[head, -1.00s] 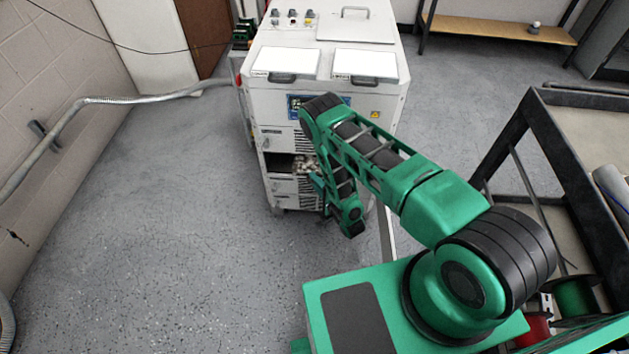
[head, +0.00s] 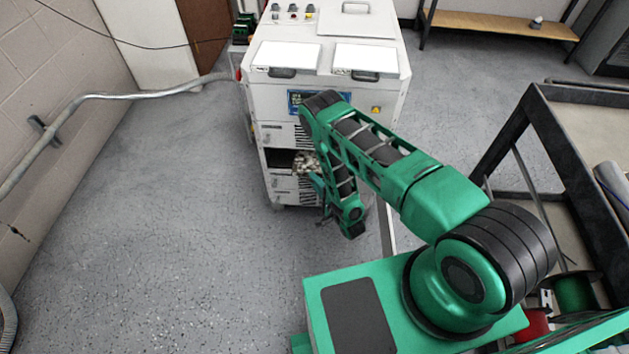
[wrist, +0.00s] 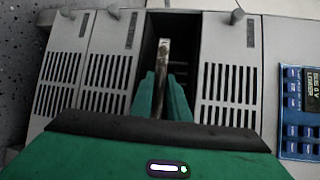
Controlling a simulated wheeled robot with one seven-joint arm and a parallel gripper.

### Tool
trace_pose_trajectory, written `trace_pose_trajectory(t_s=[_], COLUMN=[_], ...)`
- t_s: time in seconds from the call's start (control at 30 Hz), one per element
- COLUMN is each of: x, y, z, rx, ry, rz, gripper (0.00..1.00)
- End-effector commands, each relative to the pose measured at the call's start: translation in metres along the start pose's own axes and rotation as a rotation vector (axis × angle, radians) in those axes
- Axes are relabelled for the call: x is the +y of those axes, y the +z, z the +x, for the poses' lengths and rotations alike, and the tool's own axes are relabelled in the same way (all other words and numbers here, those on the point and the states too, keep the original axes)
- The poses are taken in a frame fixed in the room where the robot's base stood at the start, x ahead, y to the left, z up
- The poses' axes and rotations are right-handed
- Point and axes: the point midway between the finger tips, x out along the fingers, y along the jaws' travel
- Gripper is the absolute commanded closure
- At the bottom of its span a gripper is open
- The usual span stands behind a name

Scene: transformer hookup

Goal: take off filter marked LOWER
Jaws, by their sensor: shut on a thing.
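A white cabinet (head: 272,97) stands ahead of me with louvred panels and a dark open slot (head: 277,158) low in its front. A mottled grey-brown filter (head: 305,163) sticks out at the right of that slot. In the wrist view the filter shows edge-on as a thin brownish strip (wrist: 164,50) in front of the dark slot. My gripper (wrist: 162,82) is shut on it, with a green finger on each side. In the head view my gripper (head: 317,184) is partly hidden by my arm. I cannot read a mark on the filter itself.
Louvred panels (wrist: 108,70) flank the slot, with another (wrist: 228,75) on its right in the wrist view. A blue control panel (wrist: 299,100) with a display lies further right. A dark-framed cart (head: 530,110) stands right of my arm.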

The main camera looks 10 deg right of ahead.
Motion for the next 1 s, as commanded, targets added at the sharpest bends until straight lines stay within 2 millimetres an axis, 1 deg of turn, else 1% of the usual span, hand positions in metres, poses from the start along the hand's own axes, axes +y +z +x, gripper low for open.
trace_pose_trajectory(t_s=[0.4, 1.0], x=[0.000, 0.009], y=[0.001, 0.023], z=[-0.002, -0.035], rx=[0.000, 0.000], ry=[-0.001, 0.001], rz=[0.000, 0.000], gripper=[1.00, 1.00])
